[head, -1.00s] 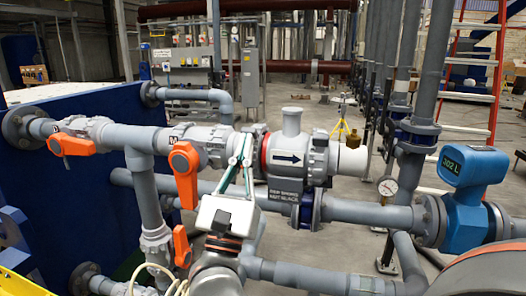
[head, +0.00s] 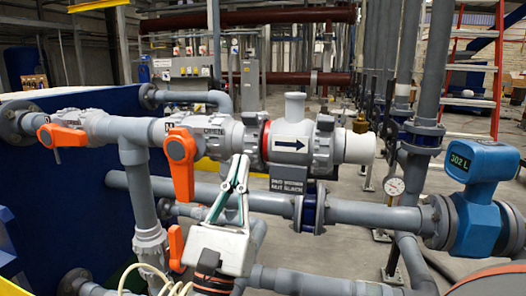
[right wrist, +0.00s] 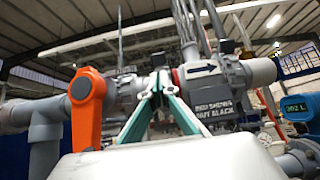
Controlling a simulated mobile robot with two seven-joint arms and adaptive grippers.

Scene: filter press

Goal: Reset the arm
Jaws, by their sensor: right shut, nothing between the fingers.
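My right gripper (head: 239,164) stands in front of the grey pipework in the head view, its fingers pointing up and together with nothing between them. It is just right of an orange valve handle (head: 181,165) that hangs down, and apart from it as far as I can see. My left gripper does not show.
A second orange handle (head: 63,137) lies nearly level at left, and a third (head: 176,247) hangs lower. A grey fitting with a black arrow (head: 291,146) is right of my gripper. A blue meter (head: 478,195) reads 302 L. A pressure gauge (head: 394,186) stands beside it.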

